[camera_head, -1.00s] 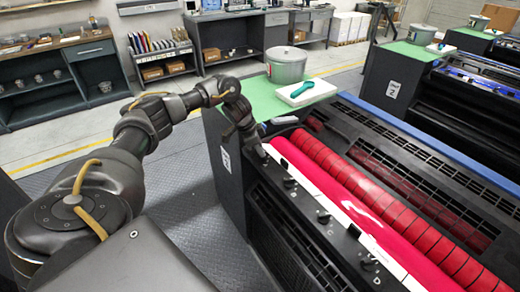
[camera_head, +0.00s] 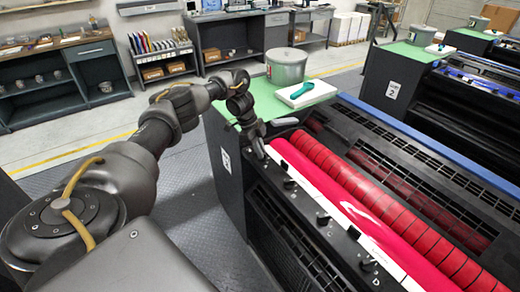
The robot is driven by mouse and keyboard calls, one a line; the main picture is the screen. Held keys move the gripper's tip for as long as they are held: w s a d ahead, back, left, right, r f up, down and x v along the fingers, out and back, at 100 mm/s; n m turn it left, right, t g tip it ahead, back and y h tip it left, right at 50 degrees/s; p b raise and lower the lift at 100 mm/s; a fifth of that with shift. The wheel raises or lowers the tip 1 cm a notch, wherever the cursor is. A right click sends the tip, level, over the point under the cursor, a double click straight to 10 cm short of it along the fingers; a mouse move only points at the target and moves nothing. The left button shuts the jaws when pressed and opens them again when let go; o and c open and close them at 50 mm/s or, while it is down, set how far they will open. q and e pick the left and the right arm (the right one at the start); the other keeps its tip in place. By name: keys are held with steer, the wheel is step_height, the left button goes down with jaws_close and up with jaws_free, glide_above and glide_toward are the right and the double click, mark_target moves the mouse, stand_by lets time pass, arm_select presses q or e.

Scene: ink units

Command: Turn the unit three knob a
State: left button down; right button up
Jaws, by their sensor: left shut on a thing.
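The near ink unit (camera_head: 272,235) has a black rail with several small dark knobs along its left edge, beside a white strip and a bright red roller. My left arm reaches across to the far end of this rail. My left gripper (camera_head: 262,156) points down there and is shut on the farthest knob, knob a, which its fingers mostly hide. The knob's angle cannot be made out. Other knobs stand free nearer to me: one just past the gripper (camera_head: 289,184), one midway (camera_head: 323,218) and one close by (camera_head: 368,265). My right gripper is not in view.
A green top (camera_head: 252,103) at the unit's far end carries a grey lidded pot (camera_head: 286,66) and a white tray (camera_head: 307,93) with a teal tool. A second unit, with a sign reading 2 (camera_head: 393,90), stands to the right. Floor left of the near unit is clear.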

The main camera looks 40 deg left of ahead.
arm_select(q)
steer(key=shift+w+m+g, duration=0.1)
steer(key=shift+m+g, duration=0.2)
steer(key=shift+m, duration=0.4)
steer(key=shift+m+g+b, duration=0.3)
steer(key=shift+m+b, duration=0.15)
steer(key=shift+m, duration=0.55)
steer(key=c, duration=1.5)
jaws_free()
steer(key=shift+r, duration=0.1)
steer(key=shift+a+r, duration=0.15)
steer(key=shift+r, duration=0.05)
steer(key=b+v, duration=0.1)
steer(key=v, duration=0.9)
